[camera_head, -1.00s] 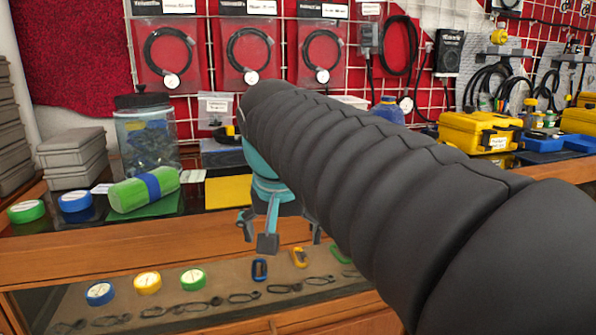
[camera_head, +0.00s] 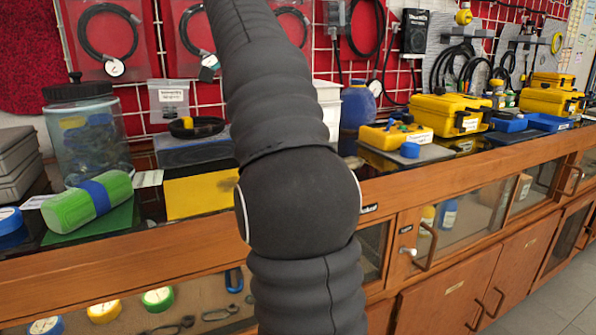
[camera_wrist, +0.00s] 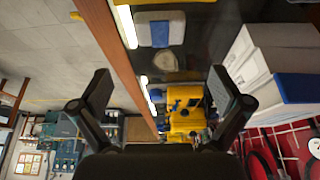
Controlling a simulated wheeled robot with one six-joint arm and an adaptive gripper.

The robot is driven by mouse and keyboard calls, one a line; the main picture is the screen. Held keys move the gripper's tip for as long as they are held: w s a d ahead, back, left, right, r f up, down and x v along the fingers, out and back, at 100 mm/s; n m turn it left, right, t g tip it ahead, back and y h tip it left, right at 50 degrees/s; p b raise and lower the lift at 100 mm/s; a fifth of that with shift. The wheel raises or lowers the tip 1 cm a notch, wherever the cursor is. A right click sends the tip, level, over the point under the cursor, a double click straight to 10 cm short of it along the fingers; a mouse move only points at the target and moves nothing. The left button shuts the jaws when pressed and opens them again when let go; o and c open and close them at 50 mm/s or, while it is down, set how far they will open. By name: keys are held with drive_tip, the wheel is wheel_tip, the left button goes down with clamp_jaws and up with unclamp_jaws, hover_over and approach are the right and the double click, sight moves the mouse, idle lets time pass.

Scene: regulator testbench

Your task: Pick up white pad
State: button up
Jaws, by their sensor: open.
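In the wrist view, a pale, whitish pad with a blue band (camera_wrist: 177,28) lies on the dark counter top (camera_wrist: 203,40) at the top of the picture. It looks most like the white pad. My gripper (camera_wrist: 160,82) is open and empty, its two fingers spread wide. The pad shows beyond the fingertips, near the middle of the gap and apart from them. In the head view I cannot make out the white pad, and my arm covers the middle of the counter. My gripper is out of sight there.
White boxes with blue (camera_wrist: 280,55) stand close to the right finger in the wrist view. A small beige object (camera_wrist: 168,62) lies near the pad.

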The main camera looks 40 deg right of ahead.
drive_tip(key=b+x, duration=0.4)
drive_tip(key=x, duration=0.8)
drive_tip(key=shift+s+d+f+b, duration=0.15)
drive_tip(key=shift+d+f+b, duration=0.1)
drive_tip(key=shift+d+b, duration=0.15)
drive_tip(key=c, duration=0.9)
